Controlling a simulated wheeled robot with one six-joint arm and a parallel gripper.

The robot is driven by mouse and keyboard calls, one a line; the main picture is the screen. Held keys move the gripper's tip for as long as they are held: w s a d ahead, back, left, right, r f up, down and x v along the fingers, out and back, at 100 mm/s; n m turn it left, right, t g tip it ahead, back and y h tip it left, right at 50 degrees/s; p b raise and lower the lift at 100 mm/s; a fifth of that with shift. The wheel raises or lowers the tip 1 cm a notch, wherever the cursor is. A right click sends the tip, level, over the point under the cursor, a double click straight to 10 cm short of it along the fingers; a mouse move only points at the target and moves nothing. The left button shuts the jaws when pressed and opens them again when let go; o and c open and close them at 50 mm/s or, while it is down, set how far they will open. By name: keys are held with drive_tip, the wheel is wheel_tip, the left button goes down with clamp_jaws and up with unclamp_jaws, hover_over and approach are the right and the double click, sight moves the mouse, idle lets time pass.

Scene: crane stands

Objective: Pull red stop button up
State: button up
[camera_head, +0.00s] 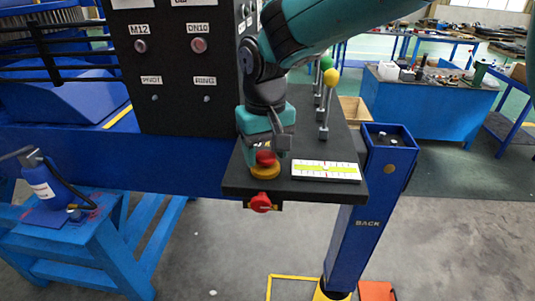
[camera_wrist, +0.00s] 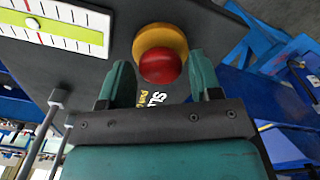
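The red stop button (camera_head: 266,158) sits on a yellow round base (camera_head: 265,171) near the front edge of the black panel (camera_head: 232,180). My gripper (camera_head: 264,150) is directly above and behind it, pointing down, and hides part of it. In the wrist view, the red button (camera_wrist: 160,66) shows between the two teal fingertips of my gripper (camera_wrist: 160,62), with the yellow base (camera_wrist: 155,37) beyond. The fingers are apart, with a gap on each side of the button. I cannot tell exactly how far down they reach beside it.
A white gauge plate (camera_head: 325,171) lies right of the button. A red knob (camera_head: 260,202) sticks out of the panel's front edge below. Levers with a yellow ball (camera_head: 331,78) and a green ball stand behind. A black switch box (camera_head: 175,75) rises at left.

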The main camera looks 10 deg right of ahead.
sight(266, 154)
drive_tip(key=c, duration=0.5)
drive_tip(key=shift+c, duration=0.2)
drive_tip(key=shift+r, duration=0.15)
drive_tip(key=shift+r+p, duration=0.55)
drive_tip(key=shift+p, duration=0.1)
drive_tip(key=o, duration=0.8)
wheel_tip(266, 154, up, 7)
drive_tip(key=p, duration=0.6)
